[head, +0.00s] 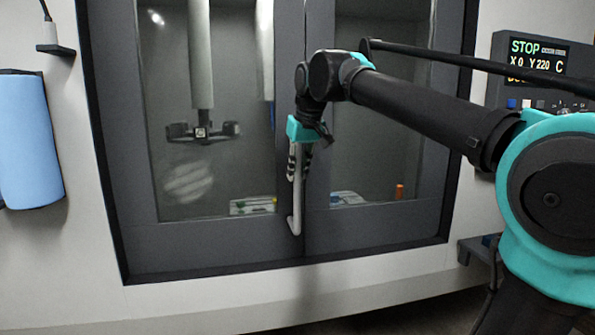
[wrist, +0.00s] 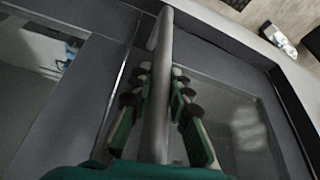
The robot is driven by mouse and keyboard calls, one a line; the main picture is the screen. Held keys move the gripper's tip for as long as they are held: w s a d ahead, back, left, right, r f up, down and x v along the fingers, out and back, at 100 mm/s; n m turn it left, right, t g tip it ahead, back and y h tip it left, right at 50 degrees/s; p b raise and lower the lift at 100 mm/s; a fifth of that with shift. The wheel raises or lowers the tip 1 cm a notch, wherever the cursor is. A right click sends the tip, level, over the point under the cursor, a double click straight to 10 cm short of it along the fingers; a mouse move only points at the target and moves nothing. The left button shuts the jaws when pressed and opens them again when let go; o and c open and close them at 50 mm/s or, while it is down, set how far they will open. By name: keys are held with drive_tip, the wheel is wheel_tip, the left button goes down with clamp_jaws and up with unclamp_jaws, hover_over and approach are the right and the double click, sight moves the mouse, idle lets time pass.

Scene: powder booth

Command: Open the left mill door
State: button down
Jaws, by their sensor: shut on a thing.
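The left mill door (head: 180,235) is a grey frame with a glass pane, and it looks closed, level with the right door (head: 380,232). Its pale vertical bar handle (head: 296,222) stands at the door's inner edge, by the seam between the doors. My gripper (head: 299,172) is at the handle, with its fingers around the bar. In the wrist view the handle (wrist: 158,95) runs between the two green and black fingers, which are shut on it. The upper part of the handle is partly hidden by my gripper in the head view.
A control panel (head: 540,68) reading STOP is on the right wall. A blue roll (head: 28,140) hangs at the left. Behind the glass are a spindle (head: 202,130) and several small items low down.

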drive_tip(key=s+a, duration=0.4)
drive_tip(key=a, duration=1)
drive_tip(key=s+a, duration=0.4)
drive_tip(key=a, duration=1)
drive_tip(key=s+a, duration=0.4)
drive_tip(key=a, duration=1.1)
drive_tip(key=shift+s, duration=0.25)
drive_tip(key=c, duration=1.4)
unclamp_jaws()
drive_tip(key=shift+r, duration=0.1)
drive_tip(key=shift+v, duration=3.65)
drive_tip(key=shift+d, duration=0.1)
